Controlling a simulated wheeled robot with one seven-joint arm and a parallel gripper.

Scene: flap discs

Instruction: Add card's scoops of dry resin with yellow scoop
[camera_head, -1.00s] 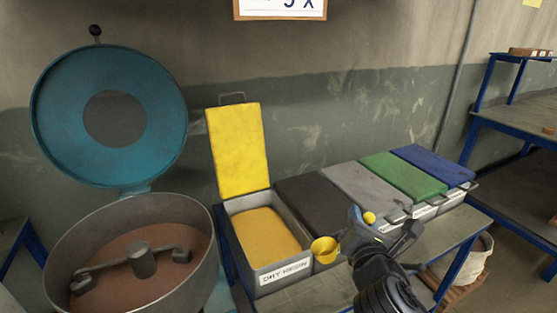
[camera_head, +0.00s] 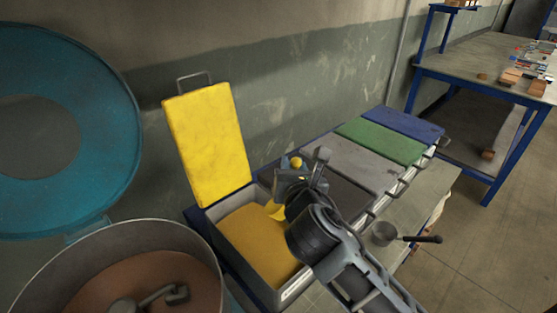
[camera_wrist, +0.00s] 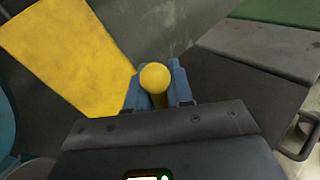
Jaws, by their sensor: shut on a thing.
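My gripper (camera_head: 297,180) is shut on the yellow scoop (camera_head: 277,211). The scoop's round knob shows between the fingers in the wrist view (camera_wrist: 155,77). The scoop's bowl is at the back right part of the open dry resin bin (camera_head: 289,290), low at the yellow resin (camera_head: 252,240). I cannot tell whether it touches the resin or holds any. The bin's yellow lid (camera_head: 207,138) stands open against the wall side; it also shows in the wrist view (camera_wrist: 70,50). My arm hides part of the bin and its label. The card is out of view now.
A mixer drum (camera_head: 55,253) with brown contents and a raised blue lid (camera_head: 115,120) stands at left. Closed bins with grey (camera_head: 362,165), green (camera_head: 385,142) and blue (camera_head: 402,122) lids sit to the right.

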